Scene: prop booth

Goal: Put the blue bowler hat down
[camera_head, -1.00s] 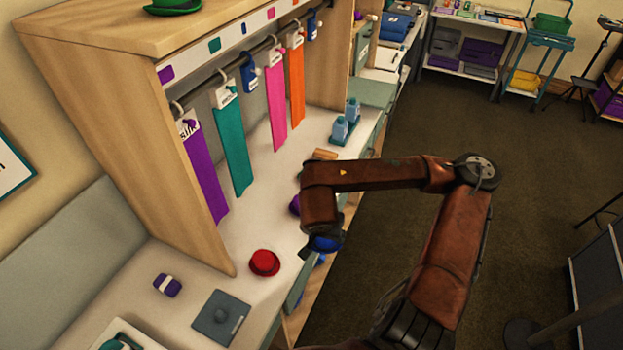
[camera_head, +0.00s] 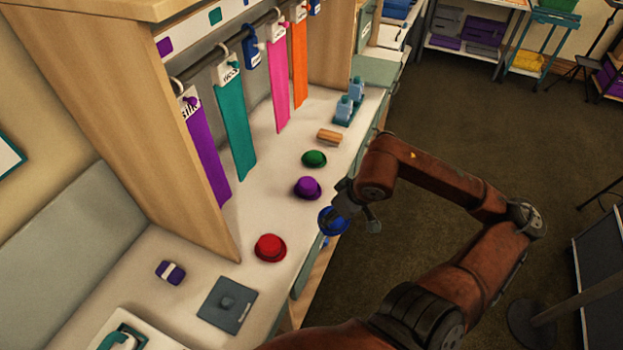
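The blue bowler hat (camera_head: 328,224) is at the front edge of the white counter (camera_head: 235,262), and its outer side overlaps the drawer fronts in the picture. My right gripper (camera_head: 343,208) is at its rim and appears shut on it, covering part of the hat. The hat seems to hang over the counter edge; any gap beneath it is hard to judge. My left gripper is not in view.
A red hat (camera_head: 270,248), purple hat (camera_head: 307,188) and green hat (camera_head: 314,158) stand on the counter.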

